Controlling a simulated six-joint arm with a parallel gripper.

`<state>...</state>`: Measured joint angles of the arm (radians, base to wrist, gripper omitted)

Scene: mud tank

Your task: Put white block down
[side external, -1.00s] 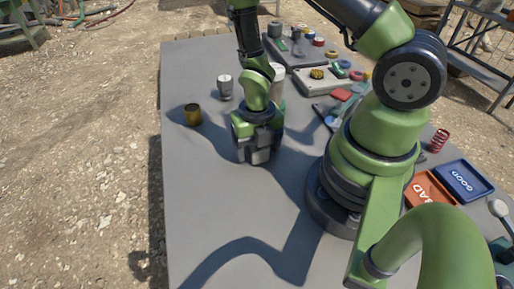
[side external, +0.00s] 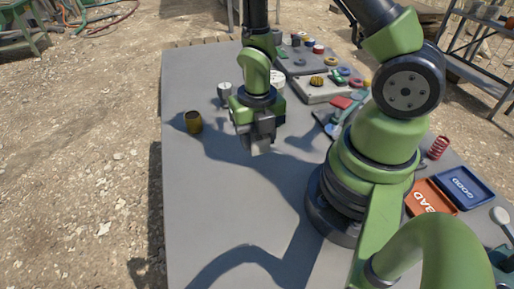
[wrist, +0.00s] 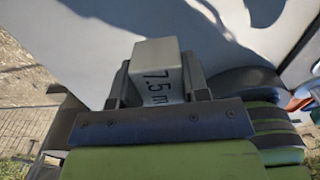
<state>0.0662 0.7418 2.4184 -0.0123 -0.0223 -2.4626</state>
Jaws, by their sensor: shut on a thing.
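The white block shows in the wrist view (wrist: 157,62), held between my two fingers, with dark lettering "7.5 m" on one face. In the side view the block (side external: 260,147) hangs at the lower end of my gripper (side external: 257,136). My gripper is shut on it and points down over the left part of the grey table (side external: 215,185). The block appears to be above the table top, but the exact gap is hard to tell. The fingers hide part of its sides.
An orange BAD tray (side external: 430,200) and a blue GOOD tray (side external: 463,188) lie at the right. The table's front left is clear.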

